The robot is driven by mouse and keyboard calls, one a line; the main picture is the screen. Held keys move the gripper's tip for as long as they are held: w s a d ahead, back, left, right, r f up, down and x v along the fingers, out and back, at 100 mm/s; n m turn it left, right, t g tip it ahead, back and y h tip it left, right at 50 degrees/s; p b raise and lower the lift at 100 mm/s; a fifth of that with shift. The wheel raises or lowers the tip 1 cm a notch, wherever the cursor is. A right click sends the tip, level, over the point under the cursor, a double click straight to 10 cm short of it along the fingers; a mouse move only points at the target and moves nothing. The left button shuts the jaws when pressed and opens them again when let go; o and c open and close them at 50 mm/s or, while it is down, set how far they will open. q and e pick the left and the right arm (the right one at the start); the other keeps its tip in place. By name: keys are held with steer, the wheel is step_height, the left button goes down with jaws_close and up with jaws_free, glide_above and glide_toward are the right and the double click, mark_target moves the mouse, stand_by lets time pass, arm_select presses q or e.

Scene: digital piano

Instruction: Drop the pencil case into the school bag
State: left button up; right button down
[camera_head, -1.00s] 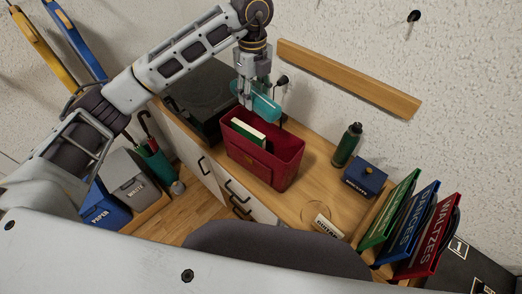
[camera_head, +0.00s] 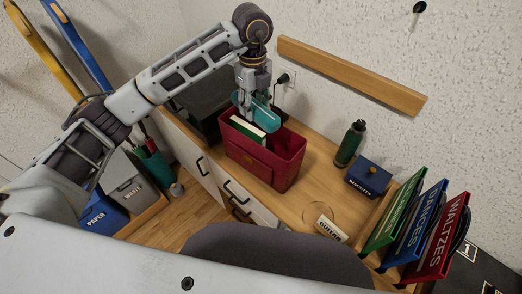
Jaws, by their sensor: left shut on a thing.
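The school bag (camera_head: 262,166) is a red, open-topped bag on the wooden counter, with a green book (camera_head: 247,133) standing inside it. My left gripper (camera_head: 253,106) points down over the bag's back left part. It is shut on the teal pencil case (camera_head: 267,118), which is at the height of the bag's opening. The lower part of the pencil case is hard to make out behind the book and rim. My right gripper is not in view.
A black box-like item (camera_head: 205,95) stands left of the bag. A green bottle (camera_head: 350,143), a blue box (camera_head: 369,177) and coloured folders (camera_head: 412,231) stand to the right. A dark rounded chair back (camera_head: 275,254) is in front of the counter.

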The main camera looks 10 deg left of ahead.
arm_select(q)
steer(key=o, duration=1.1)
steer(key=shift+o, duration=0.2)
steer(key=shift+r, duration=0.15)
step_height(320, 180, up, 12)
stand_by(0.5)
steer(key=shift+s+f, duration=0.1)
steer(key=shift+f, duration=0.1)
stand_by(0.8)
